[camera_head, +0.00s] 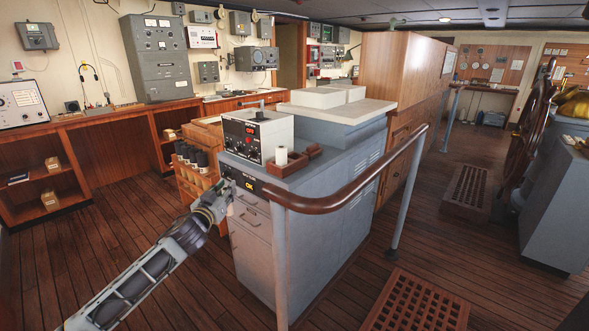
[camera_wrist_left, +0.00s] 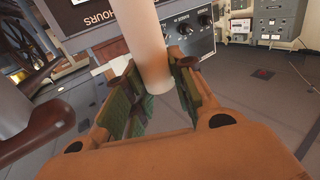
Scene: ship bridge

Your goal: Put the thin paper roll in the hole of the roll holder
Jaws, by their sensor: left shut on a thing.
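My left gripper (camera_head: 226,196) is in front of the grey cabinet's drawers, low beside the wooden rack. In the left wrist view, the gripper (camera_wrist_left: 155,95) is shut on a thin pale paper roll (camera_wrist_left: 152,45), which sticks out beyond the green-padded fingers. In the head view the held roll is hard to make out. A wooden rack (camera_head: 187,187) with several dark-topped cylinders (camera_head: 192,155) stands left of the cabinet. I cannot tell which is the roll holder; no empty hole is clear.
The grey cabinet (camera_head: 305,220) carries an instrument box (camera_head: 257,136). A brown handrail (camera_head: 345,190) runs along its right side. Wooden shelves (camera_head: 40,175) line the left wall. The plank floor (camera_head: 120,230) left of the cabinet is clear.

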